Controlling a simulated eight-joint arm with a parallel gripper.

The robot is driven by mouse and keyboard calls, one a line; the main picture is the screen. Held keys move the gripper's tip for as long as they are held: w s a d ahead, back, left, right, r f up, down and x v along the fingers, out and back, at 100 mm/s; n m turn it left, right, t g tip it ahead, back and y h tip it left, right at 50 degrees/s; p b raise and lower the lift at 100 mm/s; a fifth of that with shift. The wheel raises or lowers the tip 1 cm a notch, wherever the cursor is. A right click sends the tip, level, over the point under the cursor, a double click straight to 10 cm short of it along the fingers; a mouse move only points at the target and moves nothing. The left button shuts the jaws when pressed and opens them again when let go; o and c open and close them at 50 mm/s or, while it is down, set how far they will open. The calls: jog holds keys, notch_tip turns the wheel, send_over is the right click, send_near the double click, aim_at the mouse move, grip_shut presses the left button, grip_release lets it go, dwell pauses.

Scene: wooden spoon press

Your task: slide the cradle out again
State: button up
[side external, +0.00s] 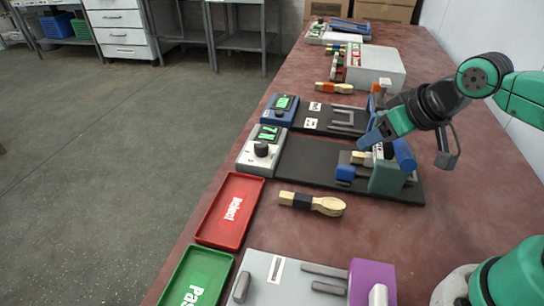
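The press stands on a black base plate (305,163). Its teal block (386,178) and blue cylinder (404,155) are at the plate's right end. A small blue piece (346,172) shows at the left of the teal block; it may be part of the cradle, but I cannot tell for sure. A wooden piece (358,157), apparently a spoon part, shows among the press parts. My gripper (368,140) is low over the press from the upper right, close to these parts. Its fingers overlap them, so contact and opening are unclear.
A grey control box (262,150) with a green display stands at the plate's left end. A loose spoon (312,203) lies in front. Red (230,211) and green (197,277) trays line the left edge. A second black plate (328,118) lies behind.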

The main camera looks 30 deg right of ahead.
aim_at(347, 167)
jog(key=o, duration=0.3)
jog(key=shift+w+m+g, duration=0.25)
jog(key=shift+m+g, duration=0.05)
jog(key=shift+o, duration=0.8)
jog(key=shift+w+d+f+m+g, duration=0.15)
jog(key=shift+w+m+g, duration=0.15)
jog(key=shift+m+g, duration=0.15)
jog(key=w+f+m+g, duration=0.1)
jog(key=f+m+g, duration=0.1)
jog(key=w+f+m+g, duration=0.1)
jog(key=w+m+g, duration=0.1)
jog(key=m, duration=0.1)
jog(key=shift+w+d+f+m, duration=0.15)
jog(key=shift+w+f+m, duration=0.05)
jog(key=shift+f+m, duration=0.2)
jog(key=shift+w+f+m+g, duration=0.3)
jog(key=shift+f+m+g, duration=0.35)
jog(key=shift+f, duration=2.95)
grip_shut()
